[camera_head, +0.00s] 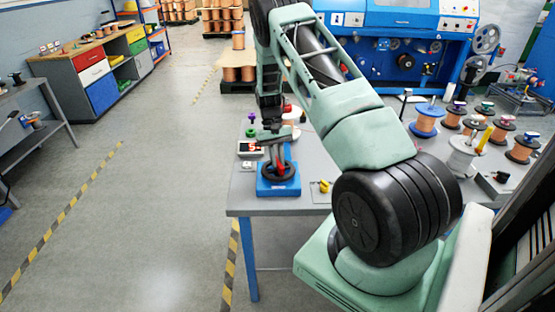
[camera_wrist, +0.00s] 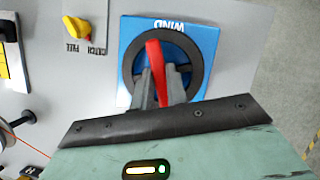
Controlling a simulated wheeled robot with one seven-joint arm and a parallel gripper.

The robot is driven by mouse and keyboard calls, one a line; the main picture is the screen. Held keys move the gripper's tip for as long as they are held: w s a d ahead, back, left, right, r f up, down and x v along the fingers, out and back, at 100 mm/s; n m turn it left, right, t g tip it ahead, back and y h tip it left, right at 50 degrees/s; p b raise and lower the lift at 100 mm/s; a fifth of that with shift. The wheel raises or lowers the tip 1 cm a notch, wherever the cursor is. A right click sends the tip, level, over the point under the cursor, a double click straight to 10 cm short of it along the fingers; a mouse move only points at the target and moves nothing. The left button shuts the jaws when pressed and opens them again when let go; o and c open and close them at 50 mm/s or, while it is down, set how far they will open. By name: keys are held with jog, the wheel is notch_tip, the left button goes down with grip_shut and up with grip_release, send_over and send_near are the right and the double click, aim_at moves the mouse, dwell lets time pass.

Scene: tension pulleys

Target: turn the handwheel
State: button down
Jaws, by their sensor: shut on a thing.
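The handwheel (camera_wrist: 193,47) is a black ring with a red bar-shaped grip (camera_wrist: 154,62) across it, on a blue plate (camera_wrist: 207,36) marked "WIND". In the head view the handwheel (camera_head: 264,172) sits on its blue base (camera_head: 278,188) near the table's front left corner. My gripper (camera_wrist: 160,82) is over the wheel, with its two grey fingers shut on the red grip from either side. The fingers and the gripper body hide the lower part of the wheel in the wrist view. In the head view my gripper (camera_head: 272,145) reaches down to the wheel from above.
Several wire spools, one a blue-rimmed spool (camera_head: 427,118), stand on the table's right side. The floor left of the table (camera_head: 240,200) is clear.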

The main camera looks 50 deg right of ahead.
jog(key=shift+w, duration=0.1)
jog(key=c, duration=1.4)
grip_release()
jog(key=shift+r, duration=0.1)
jog(key=b+v, duration=0.2)
jog(key=v, duration=1.5)
jog(key=shift+r, duration=0.15)
